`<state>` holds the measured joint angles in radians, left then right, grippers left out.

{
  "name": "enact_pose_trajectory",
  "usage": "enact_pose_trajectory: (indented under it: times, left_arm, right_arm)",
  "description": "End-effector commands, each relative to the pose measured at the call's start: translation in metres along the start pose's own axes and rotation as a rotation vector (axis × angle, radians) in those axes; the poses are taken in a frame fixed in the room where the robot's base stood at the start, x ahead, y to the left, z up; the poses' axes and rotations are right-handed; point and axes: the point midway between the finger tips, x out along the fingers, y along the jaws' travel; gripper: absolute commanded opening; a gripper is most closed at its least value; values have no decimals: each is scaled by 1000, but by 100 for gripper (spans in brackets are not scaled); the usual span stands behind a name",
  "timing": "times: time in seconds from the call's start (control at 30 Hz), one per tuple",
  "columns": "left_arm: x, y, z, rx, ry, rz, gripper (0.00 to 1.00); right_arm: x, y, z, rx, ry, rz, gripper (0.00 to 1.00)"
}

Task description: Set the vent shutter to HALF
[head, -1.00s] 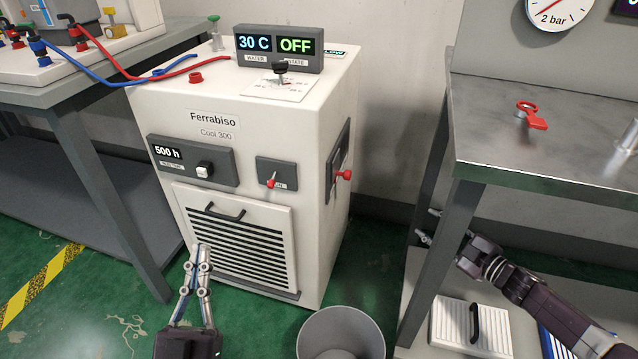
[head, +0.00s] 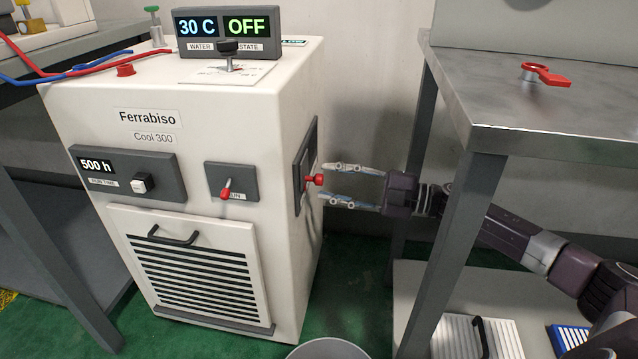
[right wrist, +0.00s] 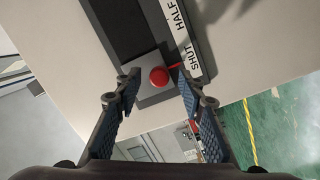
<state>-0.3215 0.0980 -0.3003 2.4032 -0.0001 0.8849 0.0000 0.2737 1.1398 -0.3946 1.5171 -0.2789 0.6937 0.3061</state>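The vent shutter plate (head: 306,165) is a dark panel on the right side of the white Ferrabiso machine (head: 210,125), with a red knob (head: 318,180). In the right wrist view the red knob (right wrist: 159,77) sits on a grey slider block, its red pointer beside the word SHUT on the white label strip (right wrist: 182,40); HALF is farther up the strip. My right gripper (head: 324,183) is open with its fingertips on either side of the knob. In the right wrist view a gap shows between knob and each finger (right wrist: 158,84). My left gripper is out of view.
A steel table (head: 540,100) with a red valve handle (head: 546,75) stands to the right, its leg close to my right arm. A grey bin (head: 327,352) stands on the floor in front. The machine's display (head: 228,32) reads 30 C and OFF.

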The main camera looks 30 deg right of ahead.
Motion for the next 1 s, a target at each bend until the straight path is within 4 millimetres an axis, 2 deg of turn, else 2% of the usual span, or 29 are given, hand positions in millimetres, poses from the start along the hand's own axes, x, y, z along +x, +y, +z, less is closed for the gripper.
enact_pose_trajectory:
  times: [0.1,0.3,0.63,1.0]
  left_arm:
    - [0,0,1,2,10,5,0]
    - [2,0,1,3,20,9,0]
    - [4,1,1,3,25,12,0]
    - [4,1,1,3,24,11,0]
  right_arm:
    - [15,0,0,-2,1,2,37]
    - [28,0,1,-2,-1,1,37]
    - [31,0,0,1,-2,0,37]
    - [31,0,0,0,-2,0,0]
